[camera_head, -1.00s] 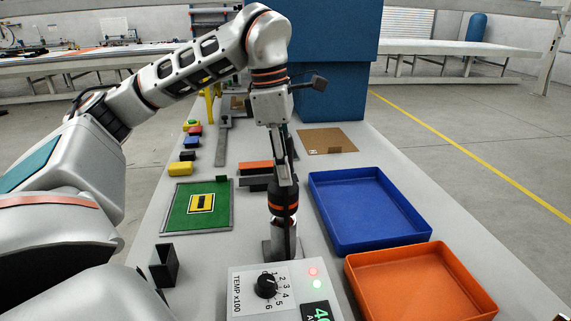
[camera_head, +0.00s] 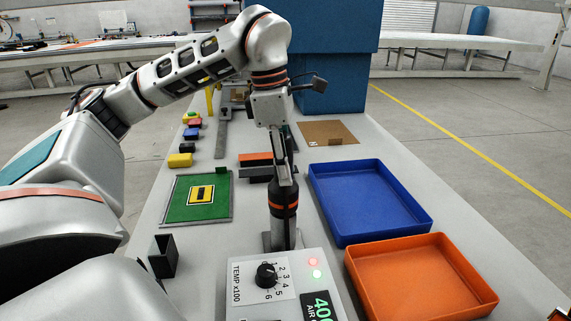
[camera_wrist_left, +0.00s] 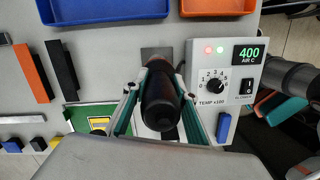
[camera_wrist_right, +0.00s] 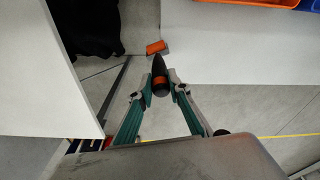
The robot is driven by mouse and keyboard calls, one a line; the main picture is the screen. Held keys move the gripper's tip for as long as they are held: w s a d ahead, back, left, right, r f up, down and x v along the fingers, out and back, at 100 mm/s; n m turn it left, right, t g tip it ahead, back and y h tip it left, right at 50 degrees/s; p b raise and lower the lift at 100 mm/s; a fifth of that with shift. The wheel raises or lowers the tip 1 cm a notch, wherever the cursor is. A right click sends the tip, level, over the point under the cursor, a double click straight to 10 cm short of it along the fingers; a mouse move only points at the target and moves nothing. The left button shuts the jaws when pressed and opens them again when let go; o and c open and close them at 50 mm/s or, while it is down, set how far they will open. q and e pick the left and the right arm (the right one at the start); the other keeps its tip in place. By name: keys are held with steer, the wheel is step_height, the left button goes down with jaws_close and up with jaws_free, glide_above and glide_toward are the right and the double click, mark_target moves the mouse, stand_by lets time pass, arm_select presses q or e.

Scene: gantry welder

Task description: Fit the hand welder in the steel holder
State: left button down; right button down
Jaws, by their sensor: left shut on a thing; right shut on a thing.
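The hand welder (camera_head: 284,203), a black upright cylinder with orange bands, stands behind the control box. My left gripper (camera_head: 284,182) comes down from above and is shut on it. In the left wrist view the welder (camera_wrist_left: 161,100) lies between the two fingers. The steel holder (camera_head: 267,241) is a grey metal piece at the welder's lower end, partly hidden by the welder and box. I cannot tell how far the welder sits in it. My right gripper (camera_wrist_right: 160,90) is shut on a dark pointed piece with an orange band (camera_wrist_right: 160,80), off the table.
The control box (camera_head: 275,285) stands in front of the holder. A blue tray (camera_head: 425,222) and an orange tray (camera_head: 485,305) lie right. A green mat (camera_head: 180,212) and a dark square tube (camera_head: 163,256) are left. Dark and orange bars (camera_head: 256,158) lie behind.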

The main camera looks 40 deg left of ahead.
arm_select(q)
steer(key=shift+f, duration=0.4)
steer(key=c, duration=1.5)
jaws_free()
steer(key=r, duration=0.4)
steer(key=a+r, duration=0.1)
steer(key=r, duration=0.2)
steer(key=s+r, duration=0.1)
steer(key=r, duration=0.3)
steer(key=shift+a+r, duration=0.2)
steer(key=shift+r, duration=0.15)
steer(key=shift+s+r, duration=0.1)
steer(key=shift+r, duration=0.05)
